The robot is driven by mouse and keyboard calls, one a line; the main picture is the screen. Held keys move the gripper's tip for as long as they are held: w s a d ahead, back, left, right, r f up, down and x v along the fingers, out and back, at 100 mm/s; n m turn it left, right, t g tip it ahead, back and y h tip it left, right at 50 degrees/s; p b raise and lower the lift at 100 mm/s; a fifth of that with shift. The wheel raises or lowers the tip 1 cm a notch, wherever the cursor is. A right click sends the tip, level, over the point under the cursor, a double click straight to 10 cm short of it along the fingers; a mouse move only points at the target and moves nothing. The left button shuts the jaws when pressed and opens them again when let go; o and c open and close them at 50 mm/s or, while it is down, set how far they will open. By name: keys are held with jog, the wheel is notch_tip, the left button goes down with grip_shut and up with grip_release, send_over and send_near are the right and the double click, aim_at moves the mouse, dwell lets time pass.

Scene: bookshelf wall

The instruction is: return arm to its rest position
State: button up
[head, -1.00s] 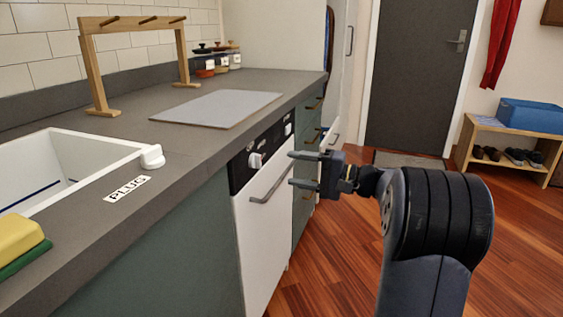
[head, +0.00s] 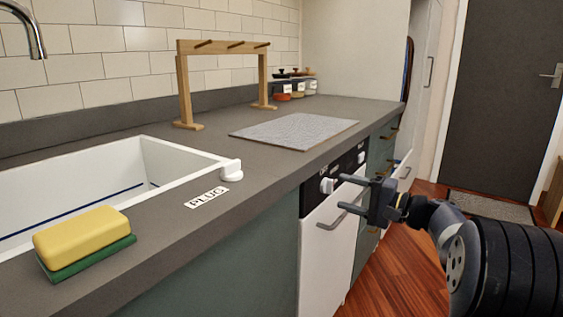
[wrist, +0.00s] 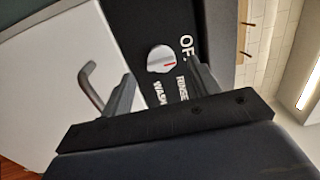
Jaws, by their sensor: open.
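My gripper (head: 354,194) is open and empty, in front of the white dishwasher at the right of the head view. Its two fingers point left toward the dishwasher's black control panel. In the wrist view the fingers (wrist: 160,92) stand apart, with the white dial (wrist: 161,59) showing between and beyond them. The dial also shows in the head view (head: 327,186), just left of the fingertips. The dial's red mark is visible, near the words OFF, RINSE and WASH. I cannot tell whether the fingers touch anything. My arm reaches in from the lower right.
The dishwasher door (head: 325,250) has a bar handle (head: 331,221). The counter (head: 225,140) carries a sink (head: 183,195), a yellow and green sponge (head: 82,237), a grey mat (head: 294,131) and a wooden rack (head: 187,88). A drawer (head: 404,172) stands partly open behind my gripper. Wooden floor (head: 385,275) lies below.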

aim_at(332, 189)
jog(key=x, duration=0.4)
jog(key=shift+s+b, duration=0.1)
jog(key=shift+b, duration=0.3)
jog(key=shift+r, duration=0.1)
jog(key=shift+p, duration=0.35)
jog(key=shift+b, duration=0.35)
